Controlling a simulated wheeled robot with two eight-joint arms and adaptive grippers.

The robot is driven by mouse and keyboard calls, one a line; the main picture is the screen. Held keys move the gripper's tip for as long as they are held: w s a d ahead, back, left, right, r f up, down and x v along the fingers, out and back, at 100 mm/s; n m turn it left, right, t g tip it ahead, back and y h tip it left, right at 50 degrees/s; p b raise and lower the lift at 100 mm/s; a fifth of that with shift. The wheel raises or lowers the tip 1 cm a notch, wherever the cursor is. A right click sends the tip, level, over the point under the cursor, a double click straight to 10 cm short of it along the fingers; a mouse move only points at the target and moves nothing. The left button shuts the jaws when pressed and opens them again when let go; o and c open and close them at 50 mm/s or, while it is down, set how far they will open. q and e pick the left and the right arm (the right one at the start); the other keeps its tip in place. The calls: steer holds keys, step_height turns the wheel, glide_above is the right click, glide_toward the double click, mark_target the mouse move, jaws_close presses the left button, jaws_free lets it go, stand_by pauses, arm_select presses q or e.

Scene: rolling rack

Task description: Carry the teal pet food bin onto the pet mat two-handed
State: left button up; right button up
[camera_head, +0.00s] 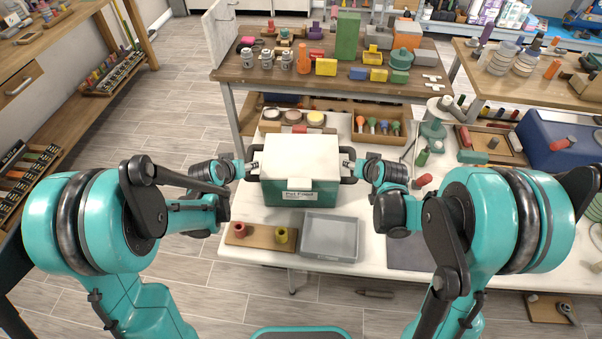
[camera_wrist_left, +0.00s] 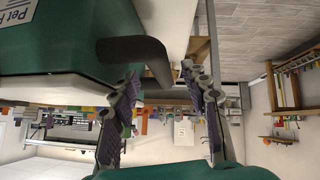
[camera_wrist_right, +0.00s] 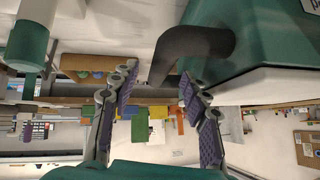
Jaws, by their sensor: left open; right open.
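The teal pet food bin (camera_head: 302,192) with a white lid stands upright on the white table, with a dark handle on each side. My left gripper (camera_head: 244,170) is at its left handle. In the left wrist view the handle (camera_wrist_left: 138,50) reaches between the open, spread fingers (camera_wrist_left: 160,77). My right gripper (camera_head: 356,170) is at the right handle. In the right wrist view that handle (camera_wrist_right: 195,42) also reaches between the open fingers (camera_wrist_right: 158,76). Neither gripper is closed on a handle. A dark grey mat (camera_head: 410,256), likely the pet mat, lies front right, partly hidden by my right arm.
A grey tray (camera_head: 330,238) and a wooden board (camera_head: 262,236) with red and yellow pieces lie in front of the bin. A wooden caddy (camera_head: 378,133) stands behind it. A green stand (camera_head: 433,128) and a blue box (camera_head: 555,145) are to the right.

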arm_select(q)
steer(key=shift+x, duration=2.3)
arm_select(e)
steer(key=shift+x, duration=2.25)
arm_select(q)
jaws_close()
arm_select(e)
jaws_close()
arm_select(q)
steer(key=shift+r, duration=0.1)
arm_select(e)
steer(key=shift+r, duration=0.1)
